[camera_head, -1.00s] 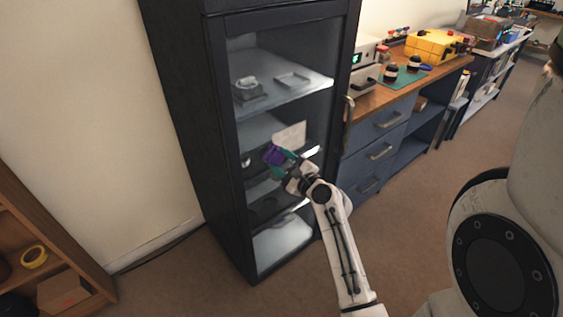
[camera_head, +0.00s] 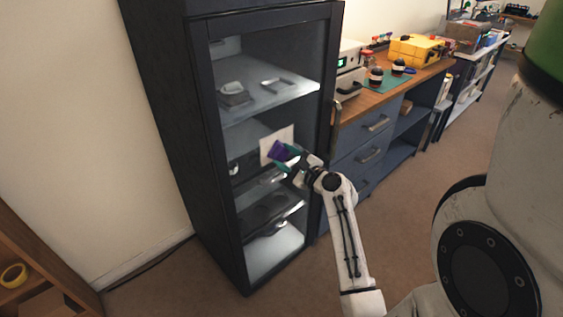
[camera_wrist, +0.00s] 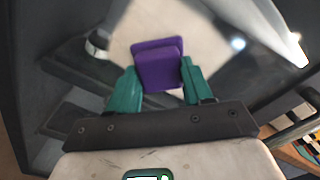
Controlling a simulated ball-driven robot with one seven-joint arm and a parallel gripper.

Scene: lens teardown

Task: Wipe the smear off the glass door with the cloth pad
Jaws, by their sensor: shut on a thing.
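The purple cloth pad (camera_head: 279,151) is held between the teal fingers of my gripper (camera_head: 287,156), in front of the glass door (camera_head: 262,109). In the wrist view the pad (camera_wrist: 158,66) sits between both fingertips of the gripper (camera_wrist: 160,75). A pale, roughly rectangular smear (camera_head: 284,135) shows on the door at mid height. The pad overlaps its lower part in the head view. In the wrist view the pale patch (camera_wrist: 210,50) spreads behind the pad. I cannot tell whether the pad touches the glass.
The door belongs to a tall dark cabinet (camera_head: 172,110) with items on shelves inside. Its handle (camera_head: 337,112) is at the door's right edge. A blue drawer bench (camera_head: 362,145) stands to the right. A wooden shelf (camera_head: 22,240) is at lower left. Floor is open beside my arm.

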